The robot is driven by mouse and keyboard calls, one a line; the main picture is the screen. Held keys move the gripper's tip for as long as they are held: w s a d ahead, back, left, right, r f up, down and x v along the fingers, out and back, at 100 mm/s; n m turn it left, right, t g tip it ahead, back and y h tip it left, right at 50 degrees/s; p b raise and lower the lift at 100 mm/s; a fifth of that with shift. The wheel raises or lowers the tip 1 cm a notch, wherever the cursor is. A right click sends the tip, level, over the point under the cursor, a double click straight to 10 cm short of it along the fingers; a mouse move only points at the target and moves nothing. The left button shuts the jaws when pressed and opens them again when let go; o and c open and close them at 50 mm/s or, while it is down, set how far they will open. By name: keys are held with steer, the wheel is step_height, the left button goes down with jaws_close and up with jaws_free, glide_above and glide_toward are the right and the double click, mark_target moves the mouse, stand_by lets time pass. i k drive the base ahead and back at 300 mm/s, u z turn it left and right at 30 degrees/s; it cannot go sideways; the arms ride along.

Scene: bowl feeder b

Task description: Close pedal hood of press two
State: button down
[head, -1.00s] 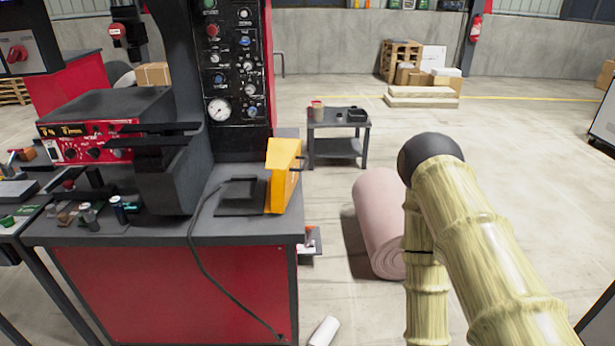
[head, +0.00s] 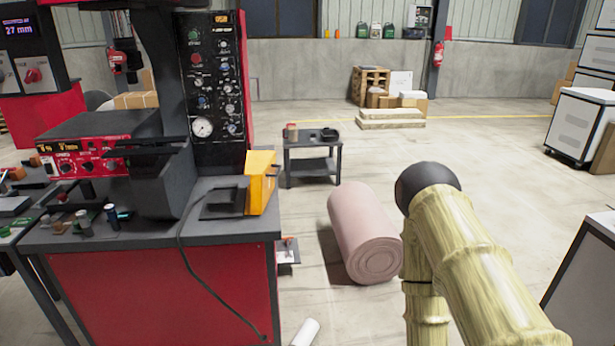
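The yellow pedal hood (head: 260,183) stands upright at the right end of the press bench in the head view. It has a dark handle on its right side. The flat black pedal base (head: 222,204) lies uncovered to its left, with a black cable running from it down the bench front. The press (head: 215,80) with its black control panel rises behind them. My bamboo-textured arm fills the lower right, well apart from the hood. My gripper is not in view.
The bench top (head: 190,230) holds small parts at left. A pink roll (head: 362,230) lies on the floor right of the bench, and a white roll (head: 306,332) lies in front. A small dark table (head: 313,158) stands behind. A white cabinet (head: 585,275) is at right.

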mark_target(260, 165)
steer(key=z, duration=0.3)
steer(key=i, duration=1)
steer(key=u, duration=0.45)
